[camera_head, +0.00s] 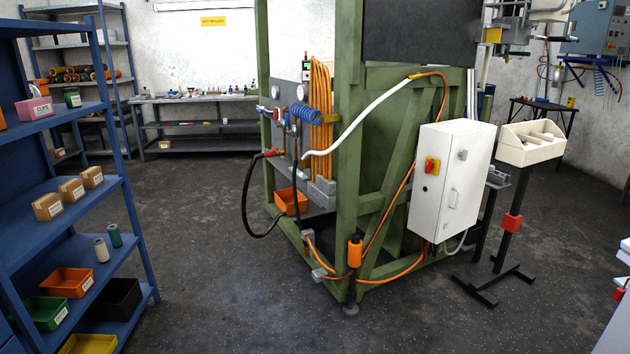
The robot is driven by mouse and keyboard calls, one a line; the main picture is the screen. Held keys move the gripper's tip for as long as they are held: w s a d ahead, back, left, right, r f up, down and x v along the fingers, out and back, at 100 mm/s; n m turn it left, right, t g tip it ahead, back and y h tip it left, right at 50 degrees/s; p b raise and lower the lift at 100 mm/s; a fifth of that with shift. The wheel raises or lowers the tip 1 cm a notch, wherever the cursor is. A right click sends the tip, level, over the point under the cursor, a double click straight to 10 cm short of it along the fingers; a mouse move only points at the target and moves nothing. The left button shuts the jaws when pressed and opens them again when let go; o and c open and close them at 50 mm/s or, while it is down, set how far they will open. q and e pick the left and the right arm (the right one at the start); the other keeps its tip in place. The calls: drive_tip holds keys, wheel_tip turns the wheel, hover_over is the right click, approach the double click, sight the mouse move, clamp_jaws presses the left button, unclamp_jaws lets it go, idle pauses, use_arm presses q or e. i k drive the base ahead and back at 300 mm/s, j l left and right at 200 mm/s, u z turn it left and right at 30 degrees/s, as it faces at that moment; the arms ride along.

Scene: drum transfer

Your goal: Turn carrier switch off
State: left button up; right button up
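A white electrical cabinet (450,188) is mounted on the right side of the green steel frame. A red rotary switch on a yellow plate (432,166) sits on its narrow left face, near the top. I take this to be the carrier switch, but I see no readable label. The knob is too small for me to tell its position. A small dark round fitting (425,189) is below it. The cabinet door has a handle (453,198) and is closed. Neither of my grippers is in view, and nothing covers the switch.
The green frame (349,200) stands mid-room with hoses and an orange cable (407,262) low at its front. A blue shelf (60,190) with bins is at left. A cream tray on a stand (531,142) is right of the cabinet. The floor (215,280) in front is clear.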

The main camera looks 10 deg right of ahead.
sight(429, 167)
drive_tip(key=i, duration=1.6)
drive_tip(key=i+z, duration=0.2)
drive_tip(key=i, duration=0.3)
drive_tip(key=i+j+z, duration=0.2)
drive_tip(key=i, duration=0.35)
drive_tip(key=i+j+z, duration=0.2)
drive_tip(key=i, duration=0.3)
